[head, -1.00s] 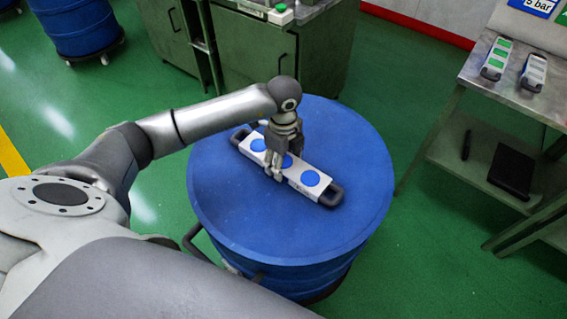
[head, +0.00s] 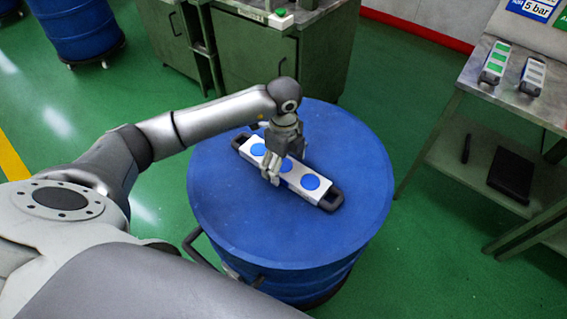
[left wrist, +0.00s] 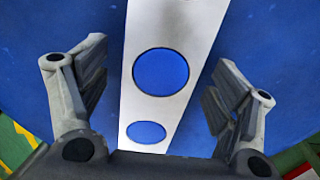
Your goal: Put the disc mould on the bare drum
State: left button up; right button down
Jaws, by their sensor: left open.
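The disc mould is a white bar with blue round discs and dark end handles (head: 312,182). It lies flat, as far as I can tell, on the blue lid of the drum (head: 230,215), set diagonally near the middle. My left gripper (head: 286,167) points down over the middle of the mould with open fingers, one on each side of the bar. In the left wrist view the mould (left wrist: 165,110) runs between the spread fingers, with gaps on both sides and two blue discs showing. My right gripper is not in view.
A metal table (head: 468,78) at the right carries a mould with green inserts (head: 494,62) and a grey one (head: 532,76). Green cabinets (head: 258,58) stand behind the drum. Another blue drum (head: 84,28) is at the upper left. The drum lid around the mould is clear.

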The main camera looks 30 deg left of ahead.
pick_arm(q)
notch_tip(320, 180, up, 11)
jog(key=shift+r, duration=0.2)
jog(key=shift+r, duration=0.1)
dwell(0.5)
